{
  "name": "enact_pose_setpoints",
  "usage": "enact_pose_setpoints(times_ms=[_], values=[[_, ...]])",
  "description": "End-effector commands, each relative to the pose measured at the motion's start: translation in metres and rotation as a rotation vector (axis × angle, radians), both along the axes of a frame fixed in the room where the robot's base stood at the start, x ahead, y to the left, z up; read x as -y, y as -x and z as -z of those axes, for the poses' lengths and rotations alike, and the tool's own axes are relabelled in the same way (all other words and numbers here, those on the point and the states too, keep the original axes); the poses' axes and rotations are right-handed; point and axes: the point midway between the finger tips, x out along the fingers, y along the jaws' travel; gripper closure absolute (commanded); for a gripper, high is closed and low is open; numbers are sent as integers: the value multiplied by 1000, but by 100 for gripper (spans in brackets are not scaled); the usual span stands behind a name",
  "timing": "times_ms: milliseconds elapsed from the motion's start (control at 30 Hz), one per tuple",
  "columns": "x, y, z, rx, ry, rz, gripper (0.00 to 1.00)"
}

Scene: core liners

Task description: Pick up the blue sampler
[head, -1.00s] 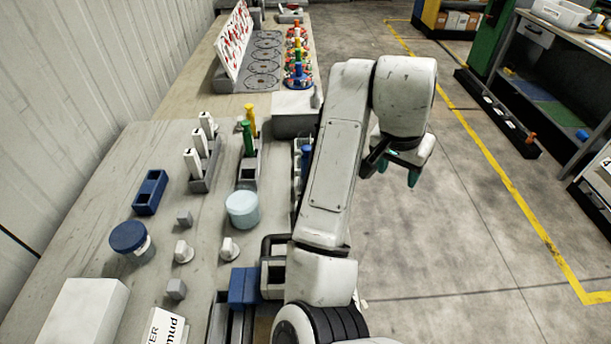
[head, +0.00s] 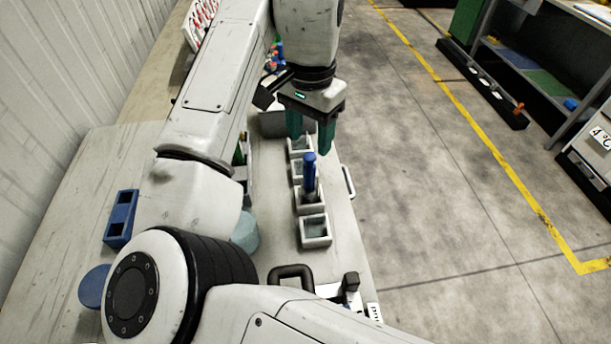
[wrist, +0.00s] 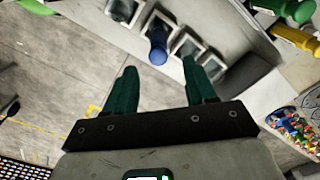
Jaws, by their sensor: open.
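The blue sampler (head: 310,175) stands upright in one of a row of square grey holders at the right side of the bench. In the wrist view the blue sampler (wrist: 158,46) shows ahead of the fingers, roughly between their lines. My gripper (head: 311,146) is open and empty, with green fingers pointing down, above and a little beyond the sampler in the head view. The gripper (wrist: 158,80) also shows in the wrist view, its two green fingers apart and not touching the sampler.
Other holders (head: 314,231) in the row flank the sampler. A blue two-slot block (head: 121,218) stands at the left of the bench. Green (wrist: 297,10) and yellow (wrist: 296,38) handles are near the wrist view's upper right. Open floor lies right of the bench.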

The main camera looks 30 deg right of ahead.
Motion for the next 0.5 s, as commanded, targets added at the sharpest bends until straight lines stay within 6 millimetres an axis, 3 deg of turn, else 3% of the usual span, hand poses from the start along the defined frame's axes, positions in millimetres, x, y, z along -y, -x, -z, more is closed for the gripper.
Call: enact_pose_setpoints(times_ms=[133, 500], values=[[0, 1, 23, -2, 0, 0, 45], [-1, 3, 57, -1, 0, 0, 45]])
